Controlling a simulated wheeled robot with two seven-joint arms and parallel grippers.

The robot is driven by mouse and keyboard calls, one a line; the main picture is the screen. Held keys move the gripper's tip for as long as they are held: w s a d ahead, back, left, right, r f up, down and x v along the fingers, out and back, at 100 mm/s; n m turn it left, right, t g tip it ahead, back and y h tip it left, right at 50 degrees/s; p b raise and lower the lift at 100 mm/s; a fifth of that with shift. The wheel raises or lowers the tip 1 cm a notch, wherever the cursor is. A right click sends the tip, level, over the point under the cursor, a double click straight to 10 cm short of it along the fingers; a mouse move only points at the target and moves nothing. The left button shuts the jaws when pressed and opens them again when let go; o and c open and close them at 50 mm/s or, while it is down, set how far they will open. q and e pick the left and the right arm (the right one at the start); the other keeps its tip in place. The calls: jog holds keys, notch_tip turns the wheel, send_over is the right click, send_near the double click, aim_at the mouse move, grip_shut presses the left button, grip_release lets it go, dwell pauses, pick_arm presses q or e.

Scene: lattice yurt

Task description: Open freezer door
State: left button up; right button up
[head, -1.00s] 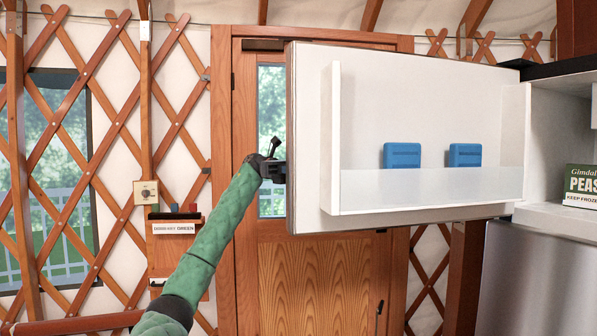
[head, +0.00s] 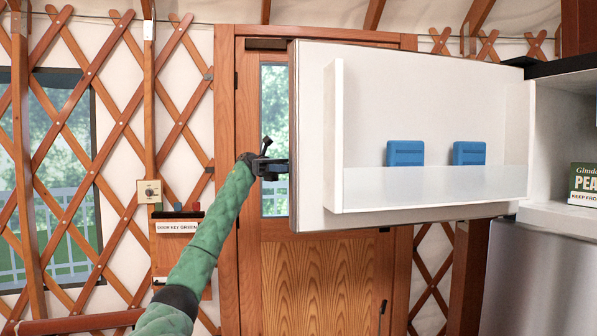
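The freezer door (head: 430,112) stands wide open, its white inner face toward me. Its inner shelf holds two blue blocks, one at left (head: 405,153) and one at right (head: 469,153). The open freezer compartment (head: 560,150) shows at the right edge. My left gripper (head: 276,168) is at the door's free left edge. Its fingertips are partly hidden by the edge, and I cannot tell whether they touch or grip anything. My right gripper is not in view.
A green box of peas (head: 584,183) sits in the freezer. A brown wooden door (head: 320,275) stands behind the freezer door. A small key rack (head: 180,228) and a switch box (head: 149,191) are at the left by the lattice wall.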

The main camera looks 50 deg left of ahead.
pick_arm(q)
jog(key=shift+a, duration=1)
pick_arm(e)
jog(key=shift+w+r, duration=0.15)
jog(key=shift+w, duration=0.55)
